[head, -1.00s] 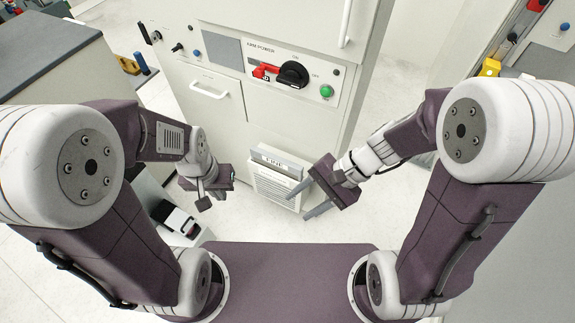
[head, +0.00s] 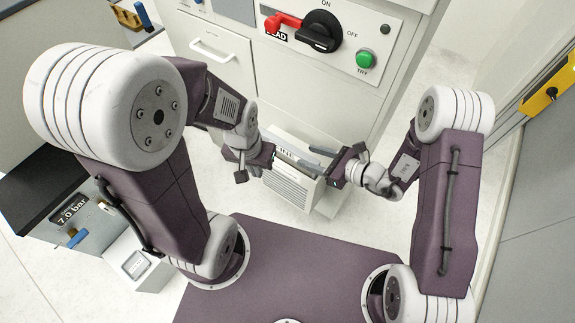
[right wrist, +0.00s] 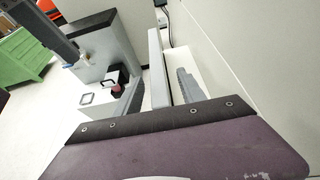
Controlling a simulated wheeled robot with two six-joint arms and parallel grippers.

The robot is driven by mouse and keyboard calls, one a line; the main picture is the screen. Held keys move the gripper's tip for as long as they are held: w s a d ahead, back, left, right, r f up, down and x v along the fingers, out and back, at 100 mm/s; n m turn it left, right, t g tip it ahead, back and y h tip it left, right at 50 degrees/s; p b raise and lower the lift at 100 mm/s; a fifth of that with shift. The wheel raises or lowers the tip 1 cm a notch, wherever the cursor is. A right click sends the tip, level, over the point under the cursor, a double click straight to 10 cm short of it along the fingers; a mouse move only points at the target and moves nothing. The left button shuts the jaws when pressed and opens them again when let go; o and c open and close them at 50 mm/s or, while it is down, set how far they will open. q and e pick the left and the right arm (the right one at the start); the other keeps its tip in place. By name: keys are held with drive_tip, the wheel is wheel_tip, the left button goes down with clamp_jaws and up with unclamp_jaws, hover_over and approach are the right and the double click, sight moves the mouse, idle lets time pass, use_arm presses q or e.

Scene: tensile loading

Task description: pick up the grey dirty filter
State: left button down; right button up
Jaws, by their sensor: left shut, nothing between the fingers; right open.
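A low pale louvred unit (head: 289,188) stands against the cabinet foot in the head view. A grey panel with a partly hidden label (head: 283,151) sits along its top; I cannot tell for certain that this is the dirty filter. My right gripper (head: 317,159) is open, its fingers pointing left at the unit's upper right end. My left gripper (head: 248,171) is shut and empty at the unit's left end. Contact cannot be told.
The white cabinet carries a red and black rotary switch (head: 311,31) and a green button (head: 368,60). A bench with a pressure display (head: 71,208) stands at left. A yellow-fitted grey panel (head: 548,92) is at right. Pale floor lies around the unit.

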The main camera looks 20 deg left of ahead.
sight(297, 154)
drive_tip(key=b+x, duration=0.1)
drive_tip(key=x, duration=0.4)
drive_tip(key=shift+s+a+f, duration=0.15)
drive_tip(key=shift+a+f, duration=0.05)
drive_tip(key=shift+a, duration=0.05)
clamp_jaws()
idle(1.2)
